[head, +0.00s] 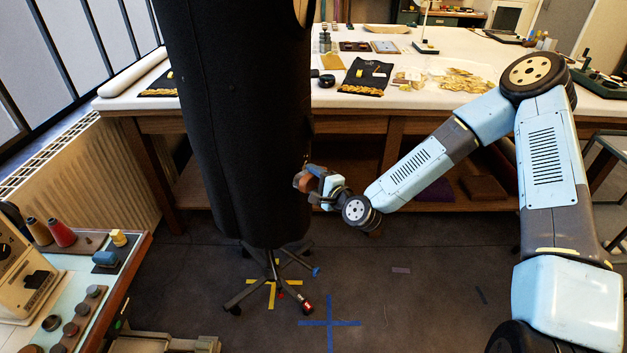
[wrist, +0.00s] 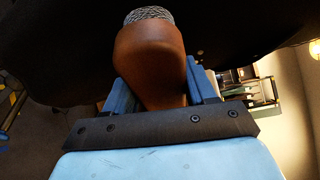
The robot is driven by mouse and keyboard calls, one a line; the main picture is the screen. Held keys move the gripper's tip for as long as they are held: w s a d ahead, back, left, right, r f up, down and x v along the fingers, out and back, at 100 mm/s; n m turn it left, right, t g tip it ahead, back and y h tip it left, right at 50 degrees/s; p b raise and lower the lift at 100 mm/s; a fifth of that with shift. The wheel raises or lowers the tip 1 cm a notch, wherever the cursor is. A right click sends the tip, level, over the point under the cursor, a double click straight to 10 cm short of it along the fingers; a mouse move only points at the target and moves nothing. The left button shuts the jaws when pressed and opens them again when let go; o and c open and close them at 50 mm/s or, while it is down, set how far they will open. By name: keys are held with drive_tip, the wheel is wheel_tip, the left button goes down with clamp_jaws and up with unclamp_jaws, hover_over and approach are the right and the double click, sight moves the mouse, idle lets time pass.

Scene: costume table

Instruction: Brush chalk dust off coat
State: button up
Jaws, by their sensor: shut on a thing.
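The black coat (head: 235,120) hangs on a wheeled stand, left of centre in the head view. No chalk dust can be made out on the part that shows. My gripper (head: 308,182) is at the coat's lower right edge. It is shut on a brush (wrist: 150,55) with a brown wooden body and a pale grey end, seen in the wrist view between the blue fingers. The brush points toward the dark coat, which fills the upper part of the wrist view. I cannot tell whether the brush touches the cloth.
A long white-topped table (head: 420,70) with trims and dark cloth pieces stands behind. The stand's wheeled base (head: 270,290) is below the coat. A side bench (head: 95,285) with thread spools is at lower left, by a radiator (head: 90,170).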

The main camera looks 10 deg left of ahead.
drive_tip(key=shift+w+a, duration=0.15)
drive_tip(key=shift+a, duration=0.5)
drive_tip(key=shift+w+a, duration=0.15)
drive_tip(key=shift+a, duration=0.5)
drive_tip(key=shift+w, duration=0.1)
idle(0.3)
drive_tip(key=shift+w+d+r, duration=0.1)
drive_tip(key=shift+w+d, duration=0.25)
drive_tip(key=shift+w, duration=0.4)
drive_tip(key=shift+w+d+r, duration=0.1)
drive_tip(key=shift+w+d, duration=0.25)
drive_tip(key=shift+w, duration=0.35)
drive_tip(key=shift+w+d+f, duration=0.1)
drive_tip(key=shift+w+f, duration=0.1)
drive_tip(key=shift+w, duration=0.4)
drive_tip(key=shift+s, duration=0.1)
drive_tip(key=shift+w+d+r, duration=0.15)
drive_tip(key=shift+w+d, duration=0.05)
drive_tip(key=shift+w, duration=0.7)
drive_tip(key=shift+w+d, duration=0.15)
drive_tip(key=shift+w, duration=0.65)
drive_tip(key=shift+c, duration=0.5)
